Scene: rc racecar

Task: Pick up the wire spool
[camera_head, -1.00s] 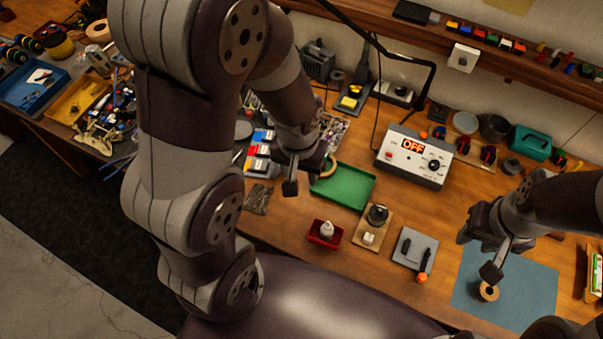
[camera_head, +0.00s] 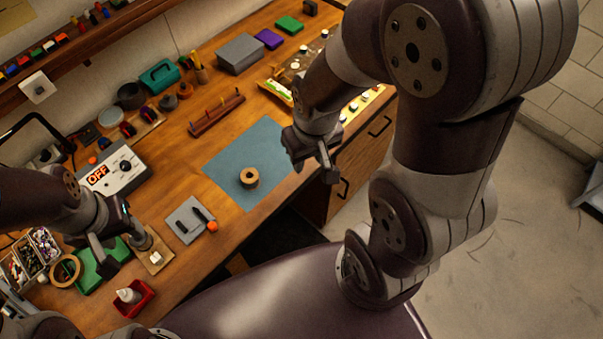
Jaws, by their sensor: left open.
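A small tan-and-brown spool with a dark centre hole (camera_head: 249,178) stands on the blue mat (camera_head: 222,168) near the middle of the table; it looks like the wire spool. My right gripper (camera_head: 313,166) hangs to the right of the spool, beyond the mat's right edge in the picture. My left gripper (camera_head: 126,248) is open and empty at the lower left, in front of the green tray (camera_head: 88,272) and well away from the spool.
Left of the mat lies a grey plate (camera_head: 190,222) with dark pieces and an orange ball (camera_head: 212,227). A rack (camera_head: 216,115) stands behind the mat. A red tray with a bottle (camera_head: 145,303) is at the front left. The mat around the spool is clear.

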